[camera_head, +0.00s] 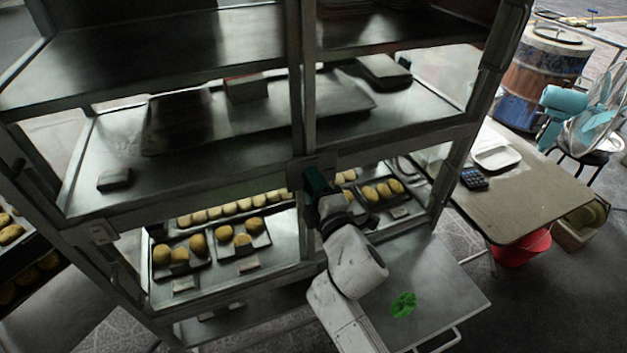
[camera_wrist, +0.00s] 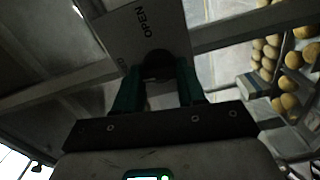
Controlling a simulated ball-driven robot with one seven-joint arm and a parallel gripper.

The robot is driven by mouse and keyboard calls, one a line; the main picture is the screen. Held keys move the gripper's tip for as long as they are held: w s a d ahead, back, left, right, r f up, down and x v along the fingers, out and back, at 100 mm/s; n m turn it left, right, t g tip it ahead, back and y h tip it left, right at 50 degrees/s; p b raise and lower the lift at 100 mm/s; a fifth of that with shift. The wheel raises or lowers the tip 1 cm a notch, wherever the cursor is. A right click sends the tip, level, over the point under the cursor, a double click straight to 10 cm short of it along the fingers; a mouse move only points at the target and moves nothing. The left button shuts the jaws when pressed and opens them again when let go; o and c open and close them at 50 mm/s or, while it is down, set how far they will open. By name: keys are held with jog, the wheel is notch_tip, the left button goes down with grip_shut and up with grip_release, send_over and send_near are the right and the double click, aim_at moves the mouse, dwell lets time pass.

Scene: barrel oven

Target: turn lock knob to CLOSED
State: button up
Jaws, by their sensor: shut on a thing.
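The lock plate (camera_wrist: 118,30) is a pale panel on the rack's metal crossbar, with the word OPEN near its top in the wrist view. A few letters of a second label show at its left edge, partly hidden. The lock knob (camera_wrist: 158,63) is a dark round piece on the plate, between my fingertips. My gripper (camera_wrist: 160,78) has dark green fingers, one on each side of the knob, and is shut on it. In the head view my gripper (camera_head: 314,184) reaches the crossbar at the middle post and hides the knob. The knob's pointing direction cannot be told.
The metal rack holds trays of round buns (camera_head: 180,250) on its lower shelf. A grey cart top (camera_head: 440,285) with a green item (camera_head: 404,304) lies below right of my arm. A table (camera_head: 520,200) with a calculator (camera_head: 474,179) and a white tray (camera_head: 496,157) stands right.

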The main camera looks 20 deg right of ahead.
jog(key=shift+n, duration=0.6)
jog(key=shift+a+n, duration=0.1)
jog(key=shift+n, duration=0.2)
jog(key=o, duration=1)
jog(key=shift+o, duration=0.2)
jog(key=s+b, duration=0.1)
jog(key=s, duration=0.9)
jog(key=shift+s, duration=0.4)
